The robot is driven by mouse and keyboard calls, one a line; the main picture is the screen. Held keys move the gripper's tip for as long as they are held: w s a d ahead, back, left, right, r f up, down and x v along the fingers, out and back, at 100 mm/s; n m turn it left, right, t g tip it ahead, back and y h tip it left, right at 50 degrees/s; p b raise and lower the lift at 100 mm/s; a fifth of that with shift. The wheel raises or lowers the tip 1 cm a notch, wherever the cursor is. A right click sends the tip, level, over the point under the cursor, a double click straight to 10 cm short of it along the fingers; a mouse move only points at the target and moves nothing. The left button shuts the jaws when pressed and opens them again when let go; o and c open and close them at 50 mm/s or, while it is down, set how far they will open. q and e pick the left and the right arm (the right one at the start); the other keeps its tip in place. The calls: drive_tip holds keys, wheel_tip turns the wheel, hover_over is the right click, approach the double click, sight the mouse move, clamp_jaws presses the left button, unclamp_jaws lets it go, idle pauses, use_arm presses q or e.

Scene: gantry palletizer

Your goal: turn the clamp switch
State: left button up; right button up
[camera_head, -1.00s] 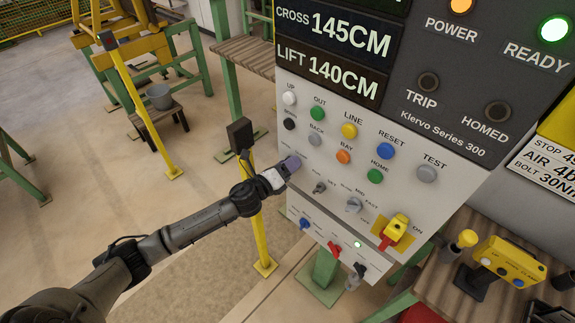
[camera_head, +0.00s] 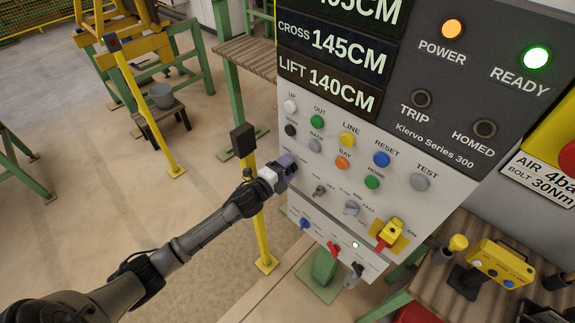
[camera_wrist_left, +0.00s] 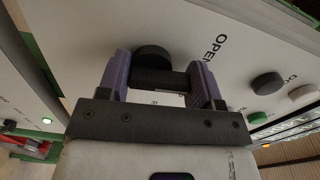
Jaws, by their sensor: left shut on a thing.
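The clamp switch is a round black knob with a dark bar handle (camera_wrist_left: 155,60) on the pale panel, with the word OPEN printed beside it in the left wrist view. My left gripper (camera_wrist_left: 160,75) has its two purple fingers on either side of the bar and is shut on it. In the head view my left gripper (camera_head: 286,163) is at the left edge of the control panel (camera_head: 320,168), below the black and grey buttons. It hides the switch there. My right gripper is not in view.
Close by on the panel are a small grey toggle (camera_head: 320,191), a grey rotary knob (camera_head: 351,208), an orange button (camera_head: 342,162) and a yellow-and-red switch (camera_head: 390,232). A yellow post (camera_head: 258,225) stands just left of the panel. A yellow control box (camera_head: 505,262) is at right.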

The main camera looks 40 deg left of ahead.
use_arm(q)
drive_tip(key=n+p, duration=0.2)
drive_tip(key=n, duration=0.3)
drive_tip(key=shift+a, duration=0.2)
drive_tip(key=shift+f+n+p, duration=0.1)
drive_tip(key=shift+n+p, duration=0.35)
drive_tip(key=shift+n, duration=0.65)
drive_tip(key=o, duration=0.9)
drive_tip(key=s, duration=0.9)
drive_tip(key=s+a, duration=0.1)
drive_tip(key=s, duration=0.3)
drive_tip(key=shift+s+b, duration=0.35)
drive_tip(key=shift+b, duration=0.05)
